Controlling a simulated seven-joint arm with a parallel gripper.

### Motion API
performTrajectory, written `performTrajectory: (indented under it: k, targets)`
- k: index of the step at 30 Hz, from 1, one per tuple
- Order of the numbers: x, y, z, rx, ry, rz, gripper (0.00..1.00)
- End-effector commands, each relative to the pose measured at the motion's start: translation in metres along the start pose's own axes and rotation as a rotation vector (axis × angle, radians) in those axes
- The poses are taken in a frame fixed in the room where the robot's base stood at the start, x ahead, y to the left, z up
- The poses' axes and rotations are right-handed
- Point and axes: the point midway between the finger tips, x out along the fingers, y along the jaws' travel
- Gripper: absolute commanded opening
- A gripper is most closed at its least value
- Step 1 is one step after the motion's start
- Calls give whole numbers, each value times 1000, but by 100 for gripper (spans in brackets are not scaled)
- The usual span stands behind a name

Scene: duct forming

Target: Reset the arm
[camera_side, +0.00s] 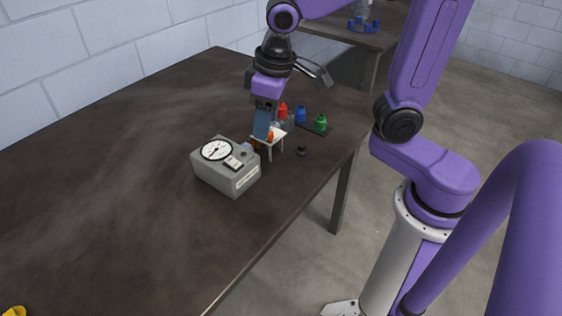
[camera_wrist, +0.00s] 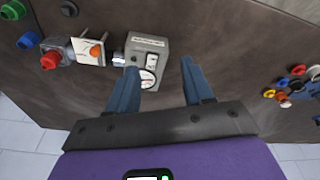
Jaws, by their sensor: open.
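My gripper (camera_wrist: 160,85) is open, with its two blue fingers apart and nothing between their tips in the wrist view. In the side view my gripper (camera_side: 262,132) points down over the table, in front of a small white stand (camera_side: 277,139) with an orange piece on it. A grey box with a round dial gauge (camera_side: 226,168) stands on the table just left of and nearer than the gripper. The gauge box also shows in the wrist view (camera_wrist: 149,49), partly behind the left finger.
A small black knob (camera_side: 301,151) lies near the table (camera_side: 110,190) edge. Several coloured pieces (camera_wrist: 290,84) lie at the right in the wrist view. The table's left side is mostly clear.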

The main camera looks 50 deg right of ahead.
Motion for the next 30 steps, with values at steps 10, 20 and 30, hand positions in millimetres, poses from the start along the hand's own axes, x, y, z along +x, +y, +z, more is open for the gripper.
performTrajectory:
  k: [10,20,30]
  targets:
    - [3,-9,69,-283,-51,-39,51]
    - [4,-13,142,-547,-97,-71,51]
    - [4,-14,183,-691,-122,-86,51]
